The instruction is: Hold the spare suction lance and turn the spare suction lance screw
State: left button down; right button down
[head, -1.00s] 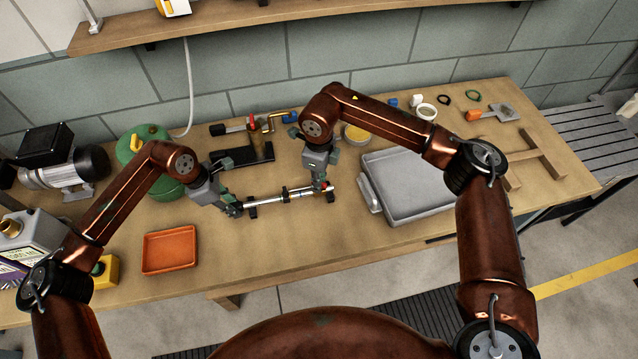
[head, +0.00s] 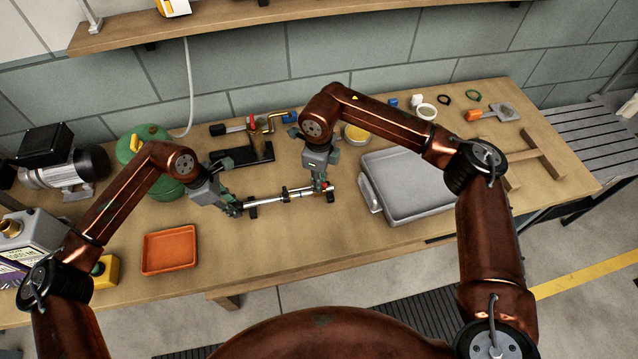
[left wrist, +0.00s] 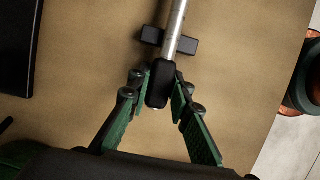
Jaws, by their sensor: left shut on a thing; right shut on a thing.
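The spare suction lance (head: 288,196) is a thin silvery rod lying level across small dark supports on the bench, in the middle of the head view. My left gripper (head: 238,208) is shut on its left end. In the left wrist view the fingers (left wrist: 161,88) close around the lance's black end piece, with the metal rod (left wrist: 176,22) running away past a dark support (left wrist: 168,42). My right gripper (head: 321,184) points down and is shut on the lance's right end, by a small red part (head: 325,185). The screw itself is mostly hidden by that gripper.
A grey tray (head: 372,198) stands just right of the lance. An orange tray (head: 169,250) lies at the front left. A green tank (head: 148,146) and a dark stand with brass pipe (head: 250,155) are behind. The bench in front of the lance is clear.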

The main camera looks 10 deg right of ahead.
jog(key=shift+m, duration=1.4)
jog(key=shift+m, duration=1.4)
jog(key=shift+m, duration=1.4)
